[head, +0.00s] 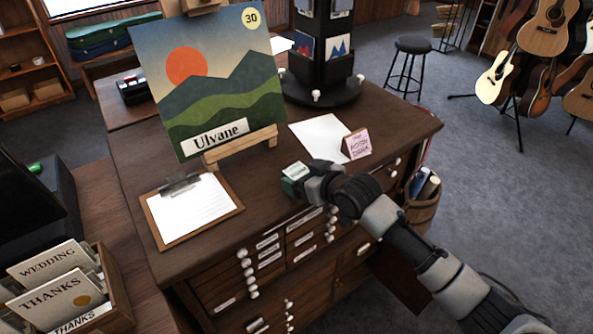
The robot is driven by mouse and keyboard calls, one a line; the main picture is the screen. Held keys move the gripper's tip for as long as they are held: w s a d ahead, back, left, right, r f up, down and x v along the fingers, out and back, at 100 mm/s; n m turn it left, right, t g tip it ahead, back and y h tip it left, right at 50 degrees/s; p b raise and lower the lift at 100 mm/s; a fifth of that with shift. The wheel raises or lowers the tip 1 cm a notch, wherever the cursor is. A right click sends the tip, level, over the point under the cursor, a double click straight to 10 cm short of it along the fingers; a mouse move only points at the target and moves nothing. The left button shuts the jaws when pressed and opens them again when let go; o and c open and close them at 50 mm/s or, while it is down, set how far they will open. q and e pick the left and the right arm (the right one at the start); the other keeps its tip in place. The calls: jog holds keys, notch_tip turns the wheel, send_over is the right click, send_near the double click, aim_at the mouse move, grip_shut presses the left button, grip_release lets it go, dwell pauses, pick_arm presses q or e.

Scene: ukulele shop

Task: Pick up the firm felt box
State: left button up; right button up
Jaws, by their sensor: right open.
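A small green box with a pale label (295,171) sits on the dark wooden cabinet top (265,200), near its front edge; its lettering is too small to read. My right gripper (305,182) is open at the box's right side, its fingers very close to it. The gripper hides part of the box, and I cannot tell whether the fingers touch it. My left gripper is out of view.
A clipboard (192,208) lies to the left. A landscape picture (210,85) on an easel stands behind. A dark display stand (322,60) rises at the back.

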jog(key=shift+w+a+f, duration=0.1)
jog(key=c, duration=1)
